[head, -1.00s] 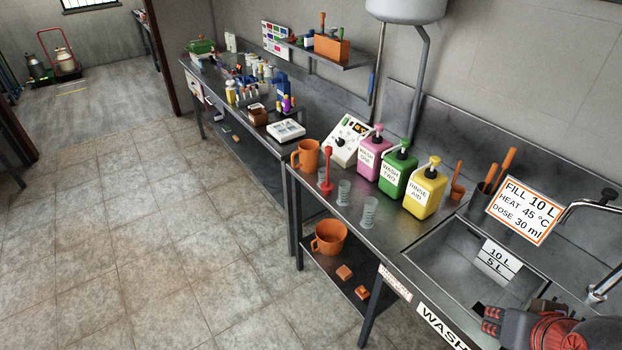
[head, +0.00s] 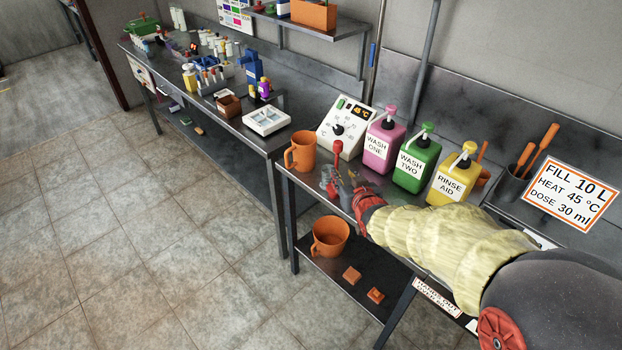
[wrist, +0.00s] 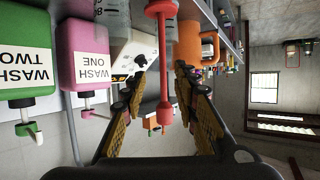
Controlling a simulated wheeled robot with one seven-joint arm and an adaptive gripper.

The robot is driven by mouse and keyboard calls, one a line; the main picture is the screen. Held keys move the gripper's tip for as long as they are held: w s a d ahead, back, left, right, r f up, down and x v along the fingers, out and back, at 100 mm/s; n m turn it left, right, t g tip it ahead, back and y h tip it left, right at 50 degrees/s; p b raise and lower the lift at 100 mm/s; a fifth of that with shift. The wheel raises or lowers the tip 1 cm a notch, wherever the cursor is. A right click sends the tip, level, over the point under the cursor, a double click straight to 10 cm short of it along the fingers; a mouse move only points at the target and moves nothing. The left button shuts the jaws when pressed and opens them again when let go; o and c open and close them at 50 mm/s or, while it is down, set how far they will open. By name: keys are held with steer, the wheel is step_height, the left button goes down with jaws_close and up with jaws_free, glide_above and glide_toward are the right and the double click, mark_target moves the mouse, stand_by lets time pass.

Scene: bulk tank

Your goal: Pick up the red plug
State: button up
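The red plug (head: 338,150) stands upright on the steel bench beside the orange jug. In the head view its upper stem and knob show; its lower part is hidden behind my gripper. In the wrist view, which is upside down, the plug (wrist: 162,60) shows with its wide base at the top and its knob at the bottom. My gripper (head: 340,183) is low over the bench at the plug. Its fingers in the wrist view (wrist: 159,72) are open, one on each side of the stem, with gaps visible; neither appears to touch it.
An orange jug (head: 301,152) stands close left of the plug. A control box (head: 345,128) and pink (head: 380,148), green (head: 415,165) and yellow (head: 455,182) bottles stand behind. A lower shelf holds another orange jug (head: 329,238). The floor at left is clear.

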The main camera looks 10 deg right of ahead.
mark_target(337, 168)
steer(key=b+x, duration=0.1)
steer(key=x, duration=0.3)
steer(key=b+x, duration=0.1)
steer(key=x, duration=0.2)
steer(key=shift+a+b, duration=0.3)
steer(key=shift+w+f, duration=0.1)
steer(key=shift+w, duration=0.2)
steer(key=c, duration=0.4)
steer(key=c, duration=0.3)
jaws_close()
